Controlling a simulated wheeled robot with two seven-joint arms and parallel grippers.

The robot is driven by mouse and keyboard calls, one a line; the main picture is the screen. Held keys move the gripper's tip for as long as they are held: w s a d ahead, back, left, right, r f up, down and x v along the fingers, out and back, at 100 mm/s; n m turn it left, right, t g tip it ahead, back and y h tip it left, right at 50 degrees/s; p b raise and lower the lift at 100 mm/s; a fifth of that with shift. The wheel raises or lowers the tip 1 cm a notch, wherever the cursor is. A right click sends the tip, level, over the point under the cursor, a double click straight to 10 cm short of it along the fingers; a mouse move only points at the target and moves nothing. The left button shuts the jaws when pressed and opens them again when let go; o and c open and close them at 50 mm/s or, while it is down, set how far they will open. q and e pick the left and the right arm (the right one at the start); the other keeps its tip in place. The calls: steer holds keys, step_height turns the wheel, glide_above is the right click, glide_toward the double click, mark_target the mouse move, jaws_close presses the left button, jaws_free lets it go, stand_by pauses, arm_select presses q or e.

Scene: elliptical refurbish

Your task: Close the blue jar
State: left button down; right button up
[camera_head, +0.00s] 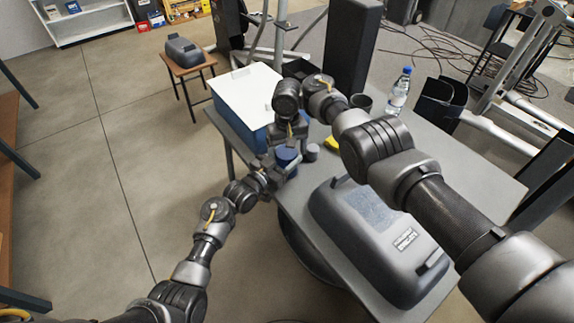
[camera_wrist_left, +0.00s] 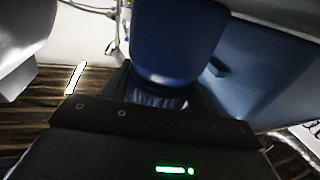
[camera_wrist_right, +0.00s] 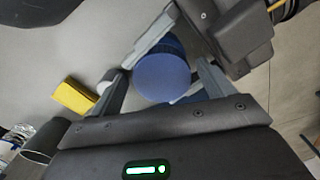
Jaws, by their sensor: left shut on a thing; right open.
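The blue jar (camera_head: 287,158) is above the near left part of the grey table in the head view. My left gripper (camera_head: 275,165) is shut on its side. In the left wrist view the jar (camera_wrist_left: 178,45) fills the space beyond the fingers, with a ribbed band at its near end. In the right wrist view its round blue end (camera_wrist_right: 162,79) faces the camera. My right gripper (camera_head: 289,142) is open above the jar, with its fingers on either side of the blue end. I cannot tell whether a separate lid is on it.
A small grey cylinder (camera_head: 312,151) and a yellow item (camera_head: 332,143) stand close to the jar. A blue box with a white top (camera_head: 244,92) is behind it. A large grey case (camera_head: 378,240) covers the table's front. A water bottle (camera_head: 399,90) stands at the back right.

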arm_select(q)
steer(key=shift+s, duration=0.1)
arm_select(e)
steer(key=shift+r, duration=2.1)
steer(key=shift+c, duration=0.4)
